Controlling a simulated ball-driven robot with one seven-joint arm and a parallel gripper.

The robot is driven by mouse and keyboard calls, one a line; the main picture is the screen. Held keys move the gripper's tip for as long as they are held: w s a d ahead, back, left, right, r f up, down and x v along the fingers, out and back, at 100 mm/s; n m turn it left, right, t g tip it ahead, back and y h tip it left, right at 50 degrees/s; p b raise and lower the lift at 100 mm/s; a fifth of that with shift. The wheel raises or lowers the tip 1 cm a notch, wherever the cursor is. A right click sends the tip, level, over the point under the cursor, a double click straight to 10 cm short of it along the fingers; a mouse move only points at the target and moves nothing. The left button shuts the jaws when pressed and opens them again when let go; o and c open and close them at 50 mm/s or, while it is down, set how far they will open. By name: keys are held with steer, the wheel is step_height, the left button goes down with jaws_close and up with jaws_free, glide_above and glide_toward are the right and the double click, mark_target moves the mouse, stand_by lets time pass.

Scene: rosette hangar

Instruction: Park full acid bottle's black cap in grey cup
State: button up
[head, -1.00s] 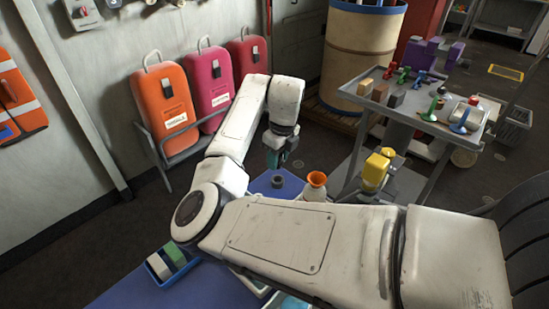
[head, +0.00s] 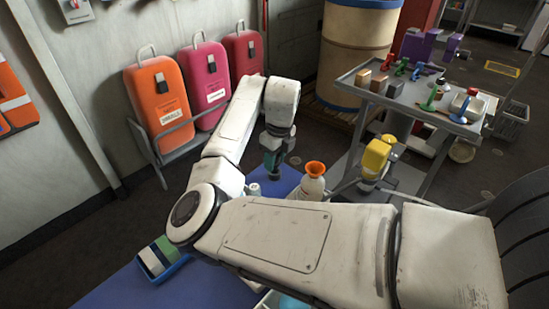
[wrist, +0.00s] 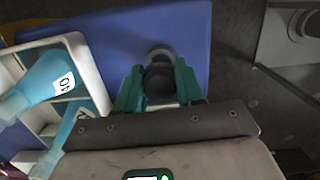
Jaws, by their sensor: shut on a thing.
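My gripper (wrist: 158,88) has green fingers and is shut on a small dark cap (wrist: 160,82) in the wrist view. A round grey cup (wrist: 161,52) shows just beyond and partly behind the cap, over the blue mat. I cannot tell whether the cap is inside its rim. In the head view my gripper (head: 274,161) points down low over the blue surface, and the cup is not visible there. A small white bottle top (head: 254,188) shows left of the gripper; I cannot tell if it is the acid bottle.
A white bottle with an orange funnel (head: 314,182) stands right of my gripper. A white divided tray (wrist: 91,78) with light-blue labelled bottles (wrist: 50,77) lies left in the wrist view. A yellow device (head: 375,158) and a grey cart (head: 422,105) stand farther right.

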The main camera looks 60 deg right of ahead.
steer(key=shift+f, duration=0.3)
stand_by(0.4)
steer(key=shift+f+b, duration=0.3)
steer(key=shift+f, duration=0.4)
steer(key=shift+f, duration=0.3)
